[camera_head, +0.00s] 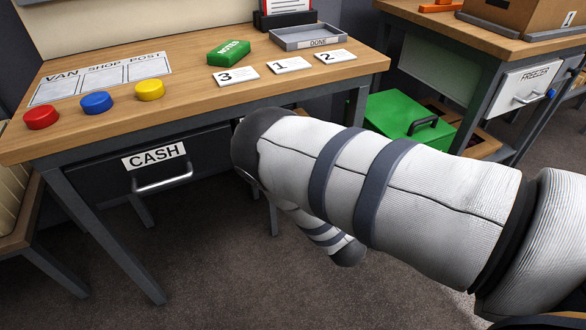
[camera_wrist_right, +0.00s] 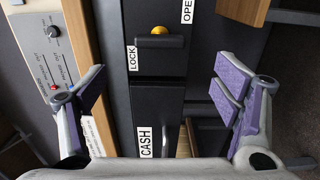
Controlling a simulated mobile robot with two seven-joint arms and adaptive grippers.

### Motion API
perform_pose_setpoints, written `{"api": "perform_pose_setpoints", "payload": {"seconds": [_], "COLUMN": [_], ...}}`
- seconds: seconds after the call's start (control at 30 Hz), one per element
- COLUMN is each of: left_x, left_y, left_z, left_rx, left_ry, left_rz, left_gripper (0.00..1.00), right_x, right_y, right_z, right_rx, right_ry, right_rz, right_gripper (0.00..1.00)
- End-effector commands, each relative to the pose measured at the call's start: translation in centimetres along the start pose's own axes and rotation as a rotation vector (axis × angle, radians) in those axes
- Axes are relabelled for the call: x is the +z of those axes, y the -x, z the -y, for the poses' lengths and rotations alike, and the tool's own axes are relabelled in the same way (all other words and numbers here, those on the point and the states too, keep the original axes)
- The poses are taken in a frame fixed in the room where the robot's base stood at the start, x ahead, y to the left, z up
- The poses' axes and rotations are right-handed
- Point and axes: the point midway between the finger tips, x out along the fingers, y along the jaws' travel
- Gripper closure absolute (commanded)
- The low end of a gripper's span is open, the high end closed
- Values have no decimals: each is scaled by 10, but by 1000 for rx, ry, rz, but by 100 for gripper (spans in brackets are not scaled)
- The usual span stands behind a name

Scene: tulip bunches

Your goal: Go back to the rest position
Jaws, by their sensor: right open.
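My right arm (camera_head: 390,190) comes in from the right in the head view and reaches across in front of the wooden table (camera_head: 205,95). Its gripper is hidden behind the arm there. In the right wrist view my right gripper (camera_wrist_right: 160,78) is open, with its two purple-padded fingers wide apart and nothing between them. Beyond the fingers is the dark front of the drawer marked CASH (camera_wrist_right: 158,95). The CASH drawer (camera_head: 110,168) looks shut in the head view. My left gripper shows in neither view.
On the table are red (camera_head: 41,117), blue (camera_head: 97,102) and yellow (camera_head: 150,89) buttons, a green block (camera_head: 229,52), number cards and a grey tray (camera_head: 308,38). A green box (camera_head: 395,115) stands right of the table. A yellow knob (camera_wrist_right: 158,30) sits near LOCK.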

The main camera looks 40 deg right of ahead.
Motion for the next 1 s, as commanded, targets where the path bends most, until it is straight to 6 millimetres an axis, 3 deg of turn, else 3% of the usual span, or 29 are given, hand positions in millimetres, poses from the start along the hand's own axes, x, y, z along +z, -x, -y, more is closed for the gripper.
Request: {"api": "perform_pose_setpoints", "payload": {"seconds": [0.13, 0.53, 0.63, 0.67, 0.73, 0.83, 0.9, 1.0], "left_x": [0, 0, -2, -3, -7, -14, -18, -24], "left_y": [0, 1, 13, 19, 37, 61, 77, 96], "left_z": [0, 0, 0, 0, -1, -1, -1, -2], "left_rx": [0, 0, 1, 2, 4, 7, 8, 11], "left_ry": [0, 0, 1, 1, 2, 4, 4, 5], "left_rz": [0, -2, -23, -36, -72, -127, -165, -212], "left_gripper": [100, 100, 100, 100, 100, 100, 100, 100], "right_x": [0, 1, 14, 19, 31, 32, 25, 10], "right_y": [9, 10, 31, 45, 95, 188, 256, 341], "right_z": [0, 1, 22, 33, 63, 92, 96, 85], "right_rx": [0, -11, -162, -244, -478, -801, -992, -1206], "right_ry": [0, -8, -114, -177, -357, -609, -746, -876], "right_rz": [-1, 3, 62, 100, 227, 463, 642, 879], "right_gripper": [18, 18, 18, 18, 18, 18, 18, 18]}}
